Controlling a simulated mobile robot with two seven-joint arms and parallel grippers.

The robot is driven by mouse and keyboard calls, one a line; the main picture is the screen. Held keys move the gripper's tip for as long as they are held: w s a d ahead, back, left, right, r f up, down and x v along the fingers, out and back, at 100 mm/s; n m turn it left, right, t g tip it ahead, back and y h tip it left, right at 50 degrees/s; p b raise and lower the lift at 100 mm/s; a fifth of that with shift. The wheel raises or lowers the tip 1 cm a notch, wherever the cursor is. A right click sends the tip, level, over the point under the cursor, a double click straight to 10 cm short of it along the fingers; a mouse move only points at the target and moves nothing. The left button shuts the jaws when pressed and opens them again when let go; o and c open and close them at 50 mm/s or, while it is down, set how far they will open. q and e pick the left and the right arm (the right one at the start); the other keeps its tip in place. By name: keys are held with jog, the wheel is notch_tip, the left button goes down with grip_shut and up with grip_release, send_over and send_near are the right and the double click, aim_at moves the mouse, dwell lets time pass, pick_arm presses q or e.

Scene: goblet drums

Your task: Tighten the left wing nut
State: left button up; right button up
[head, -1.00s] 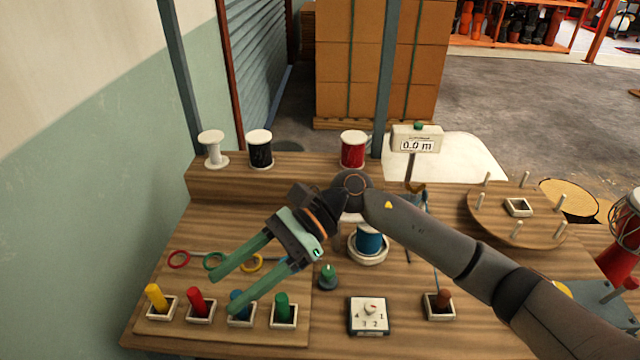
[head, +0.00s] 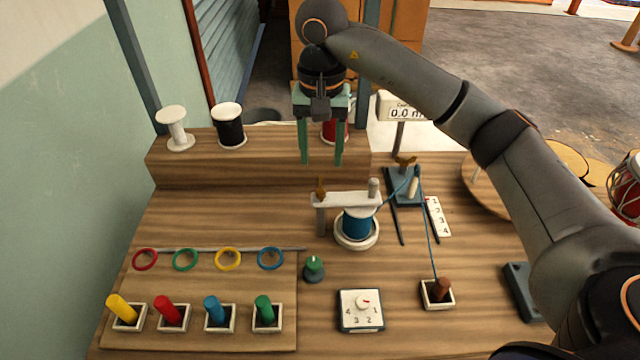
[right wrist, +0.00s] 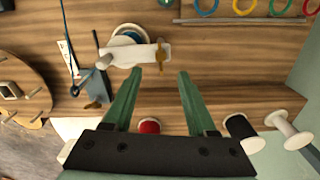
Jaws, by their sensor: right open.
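A brass-brown wing nut (head: 320,188) stands on the left end of the pale crossbar (head: 346,199) over the blue spool (head: 355,225). It also shows in the right wrist view (right wrist: 163,57), just past the fingertips. A second brass wing-shaped piece (head: 405,163) tops the blue stand to the right. My right gripper (head: 321,162) points down with its green fingers apart and empty, above and behind the left wing nut. The right wrist view shows the gap between its fingers (right wrist: 160,72) roughly in line with that nut, apart from it. My left gripper is out of view.
A red spool (head: 336,131) is partly hidden behind my right fingers. Black (head: 228,126) and white (head: 174,128) spools stand on the raised shelf. Coloured rings and pegs lie front left. A dial box (head: 361,310) and a blue thread occupy the front and right.

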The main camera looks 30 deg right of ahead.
aim_at(321, 191)
notch_tip(321, 191, down, 8)
dwell(0.5)
grip_shut()
dwell(0.4)
